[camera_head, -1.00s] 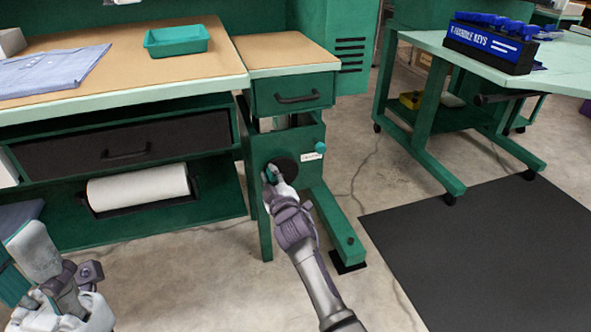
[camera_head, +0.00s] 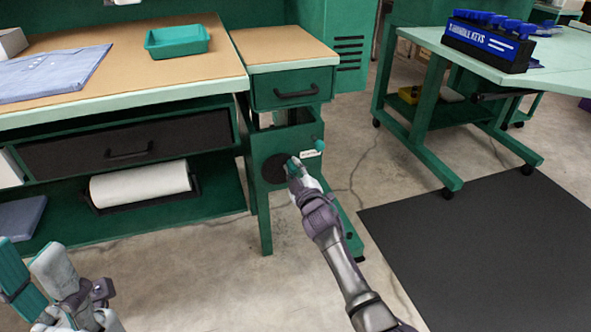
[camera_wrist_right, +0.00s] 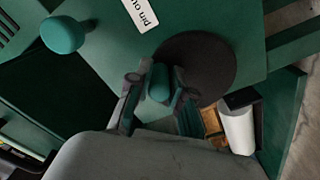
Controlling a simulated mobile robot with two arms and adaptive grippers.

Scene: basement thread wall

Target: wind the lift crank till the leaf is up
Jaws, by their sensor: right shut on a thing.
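The leaf (camera_head: 279,47) is a small tan-topped surface with a green drawer front, beside the bench and at about its height. Below it a green housing (camera_head: 277,140) carries the crank, a dark round disc (camera_head: 273,168) that also shows in the wrist view (camera_wrist_right: 213,62). The crank's teal grip (camera_wrist_right: 158,82) sits between the fingers of my right gripper (camera_head: 292,166), which is shut on it at the disc's right side; the fingers partly hide it. My left gripper (camera_head: 28,262) is at the lower left, fingers apart, empty and away from the crank.
A teal knob (camera_head: 319,144) and a white label (camera_head: 311,154) are on the housing close to my right gripper. The bench (camera_head: 125,97) holds a teal tray (camera_head: 177,41) and a folded blue shirt (camera_head: 50,74). A wheeled table (camera_head: 425,40) stands right; floor lies between.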

